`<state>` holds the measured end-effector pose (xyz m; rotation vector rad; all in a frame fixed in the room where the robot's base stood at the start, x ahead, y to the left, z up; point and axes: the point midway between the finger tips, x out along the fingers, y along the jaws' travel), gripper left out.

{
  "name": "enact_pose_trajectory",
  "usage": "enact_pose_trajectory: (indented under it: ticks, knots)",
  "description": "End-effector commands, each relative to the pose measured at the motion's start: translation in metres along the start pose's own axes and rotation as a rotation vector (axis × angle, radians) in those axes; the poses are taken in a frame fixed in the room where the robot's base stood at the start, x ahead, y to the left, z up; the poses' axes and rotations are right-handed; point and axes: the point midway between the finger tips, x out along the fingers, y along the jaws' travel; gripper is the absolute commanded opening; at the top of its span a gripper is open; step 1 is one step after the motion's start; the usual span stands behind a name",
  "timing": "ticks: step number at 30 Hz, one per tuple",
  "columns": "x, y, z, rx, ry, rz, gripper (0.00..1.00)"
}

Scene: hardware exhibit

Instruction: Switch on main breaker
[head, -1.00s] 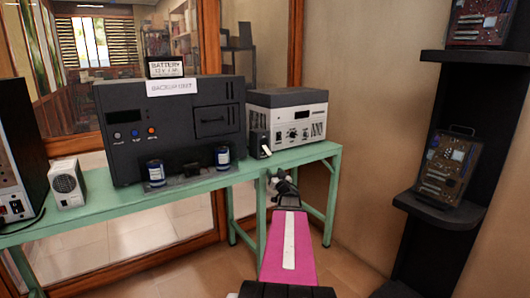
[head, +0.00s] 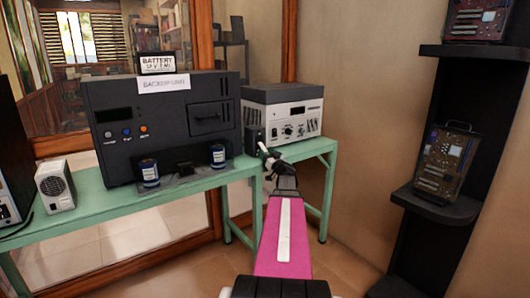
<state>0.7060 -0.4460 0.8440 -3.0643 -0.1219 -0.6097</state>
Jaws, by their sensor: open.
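A small dark box (head: 252,138), which looks like the main breaker, stands on the green table in front of the white-and-grey power unit. Its pale lever cannot be told clearly from my gripper's tip now. My gripper (head: 267,157), at the end of my pink arm, is open, just in front of and below the box at the table's edge. It partly overlaps the box in the picture, and I cannot tell whether they touch.
The green table (head: 100,203) holds a black backup unit (head: 115,100) with a battery sign on top, two blue cans (head: 149,173) and a small white box (head: 56,186). A black shelf (head: 447,208) with circuit boards stands at the right. Floor is open between.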

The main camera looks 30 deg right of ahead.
Motion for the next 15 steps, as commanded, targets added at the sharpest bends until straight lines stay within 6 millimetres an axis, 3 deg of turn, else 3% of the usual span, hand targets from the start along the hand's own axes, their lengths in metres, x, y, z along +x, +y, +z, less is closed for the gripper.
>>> enact_pose_trajectory:
  ticks: [6, 15]
  knots:
    - [0.015, 0.001, 0.0, 0.0, 0.0, 0.001, 0.51]
    - [0.017, 0.0, 0.0, 0.0, 0.0, 0.002, 0.51]
